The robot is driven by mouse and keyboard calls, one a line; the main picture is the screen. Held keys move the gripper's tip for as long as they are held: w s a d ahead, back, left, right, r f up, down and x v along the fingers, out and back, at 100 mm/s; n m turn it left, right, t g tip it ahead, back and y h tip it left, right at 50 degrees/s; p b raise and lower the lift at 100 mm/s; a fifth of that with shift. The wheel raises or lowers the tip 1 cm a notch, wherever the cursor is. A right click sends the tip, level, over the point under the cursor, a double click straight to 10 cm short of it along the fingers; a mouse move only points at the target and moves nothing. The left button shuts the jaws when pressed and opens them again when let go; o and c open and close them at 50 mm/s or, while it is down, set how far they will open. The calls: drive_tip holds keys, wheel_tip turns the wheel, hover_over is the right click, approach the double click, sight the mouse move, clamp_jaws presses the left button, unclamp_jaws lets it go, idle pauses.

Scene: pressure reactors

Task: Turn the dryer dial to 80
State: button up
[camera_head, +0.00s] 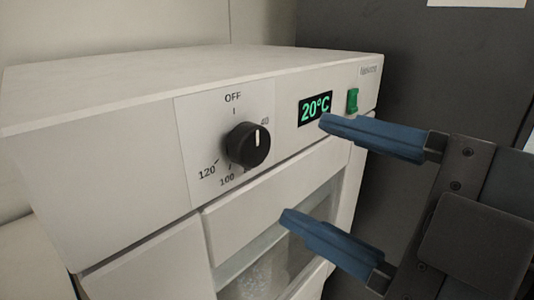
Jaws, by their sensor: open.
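The dryer (120,150) is a white box with a control panel on its front. Its black round dial (247,145) has a white pointer mark, which points up and slightly right, between OFF and 40. The labels OFF, 40, 100 and 120 are visible around it; the part of the scale at lower right is hidden by the knob. The display (315,107) reads 20°C in green. My gripper (305,168) is open and empty, its blue fingers apart, one above the other, to the right of the dial and not touching it.
A green switch (352,101) sits right of the display, close to the upper finger. Below the panel is a door with a window (265,272). A dark grey wall panel (430,60) stands behind at right. The space directly in front of the dial looks clear.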

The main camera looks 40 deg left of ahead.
sight(257, 149)
drive_tip(key=a, duration=0.5)
drive_tip(key=a+p, duration=0.1)
drive_tip(key=a, duration=0.1)
drive_tip(key=shift+w+a, duration=0.25)
drive_tip(key=shift+w, duration=0.05)
drive_tip(key=c, duration=1.1)
drive_tip(key=shift+o, duration=0.2)
